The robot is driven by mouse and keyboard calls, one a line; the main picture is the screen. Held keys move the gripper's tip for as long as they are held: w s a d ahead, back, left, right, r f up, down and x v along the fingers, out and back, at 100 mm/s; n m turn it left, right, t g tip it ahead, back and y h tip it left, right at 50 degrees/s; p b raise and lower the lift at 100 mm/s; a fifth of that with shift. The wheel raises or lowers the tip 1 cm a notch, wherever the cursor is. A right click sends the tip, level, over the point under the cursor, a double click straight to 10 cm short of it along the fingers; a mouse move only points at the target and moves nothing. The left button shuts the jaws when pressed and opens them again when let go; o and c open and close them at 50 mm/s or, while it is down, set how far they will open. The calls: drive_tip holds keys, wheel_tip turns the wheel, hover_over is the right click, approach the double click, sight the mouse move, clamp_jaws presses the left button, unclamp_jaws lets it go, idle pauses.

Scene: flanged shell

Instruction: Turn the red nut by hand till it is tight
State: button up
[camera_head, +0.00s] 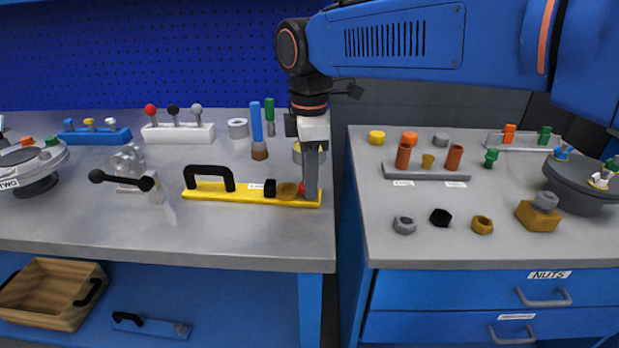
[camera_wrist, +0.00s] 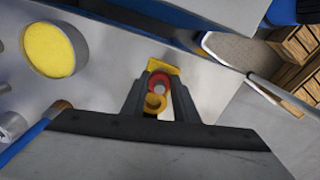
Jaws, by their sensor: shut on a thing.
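The red nut (camera_head: 302,189) is at the right end of the yellow bar fixture (camera_head: 237,196), which lies near the front right of the left bench. My gripper (camera_head: 310,190) points straight down there and is shut on the nut; its fingers hide much of it. In the wrist view the red nut (camera_wrist: 160,80) shows as a ring around a pale centre, between the two fingers (camera_wrist: 160,88). A yellow-orange nut (camera_head: 288,191) sits just left of it on the bar, and it also shows in the wrist view (camera_wrist: 155,103). A black nut (camera_head: 270,187) is further left.
The bar carries a black handle (camera_head: 209,177). A tin with yellow contents (camera_wrist: 50,45) stands close behind my gripper, beside blue-handled (camera_head: 256,125) and green-handled (camera_head: 269,112) tools. A gap separates this bench from the right bench (camera_head: 380,235). The bench front is clear.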

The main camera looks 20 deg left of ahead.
drive_tip(key=m, duration=0.4)
drive_tip(key=shift+s, duration=0.1)
idle(1.2)
drive_tip(key=o, duration=1.1)
wheel_tip(320, 180, up, 17)
drive_tip(key=shift+r, duration=0.2)
